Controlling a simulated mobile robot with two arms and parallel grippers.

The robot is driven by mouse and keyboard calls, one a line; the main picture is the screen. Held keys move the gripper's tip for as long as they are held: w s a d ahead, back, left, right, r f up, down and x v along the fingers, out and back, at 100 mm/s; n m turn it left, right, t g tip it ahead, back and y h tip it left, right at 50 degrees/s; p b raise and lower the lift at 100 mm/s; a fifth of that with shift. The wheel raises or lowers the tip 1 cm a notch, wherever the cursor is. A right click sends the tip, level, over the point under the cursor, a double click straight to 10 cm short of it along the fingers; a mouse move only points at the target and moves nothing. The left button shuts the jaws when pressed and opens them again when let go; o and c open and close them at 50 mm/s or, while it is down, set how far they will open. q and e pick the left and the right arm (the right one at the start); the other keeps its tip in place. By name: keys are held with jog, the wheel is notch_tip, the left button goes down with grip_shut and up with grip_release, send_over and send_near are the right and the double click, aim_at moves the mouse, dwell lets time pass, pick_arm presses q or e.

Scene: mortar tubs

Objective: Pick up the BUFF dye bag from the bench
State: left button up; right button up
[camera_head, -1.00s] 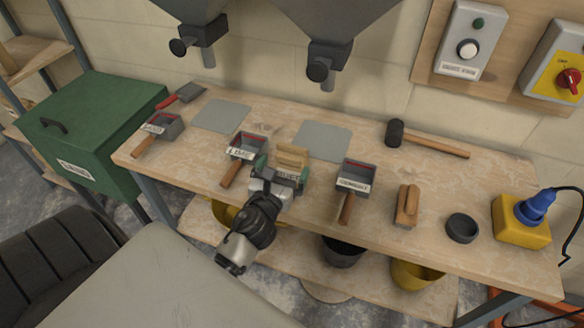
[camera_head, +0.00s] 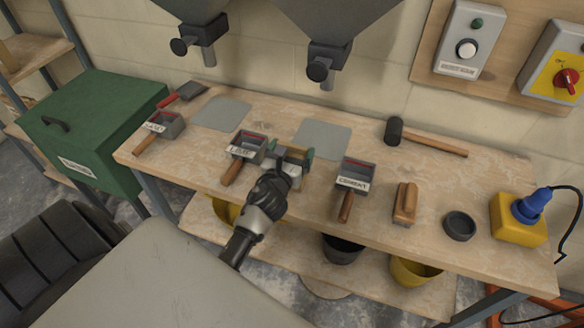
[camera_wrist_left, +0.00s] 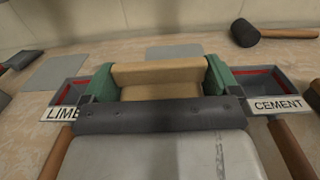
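The tan BUFF dye bag (camera_wrist_left: 158,78) stands on the bench (camera_head: 385,226), between the lime scoop and the cement scoop. My left gripper (camera_head: 291,156) reaches over the bench to it. In the left wrist view, the green fingertips of my left gripper (camera_wrist_left: 160,82) are wide apart, one on each side of the bag. Any gap between fingers and bag is too small to make out. The gripper body hides the bag's lower front and its label. My right gripper is not in view.
The lime scoop (camera_head: 248,147) is close on the left of the gripper and the cement scoop (camera_head: 354,174) on its right. A mallet (camera_head: 394,131), wooden float (camera_head: 405,203), dark round bowl (camera_head: 459,225) and yellow block (camera_head: 518,222) are farther right. Grey hoppers hang above the back.

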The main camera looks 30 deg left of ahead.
pick_arm(q)
jog(key=c, duration=0.9)
jog(key=shift+c, duration=0.8)
jog(key=shift+r, duration=0.15)
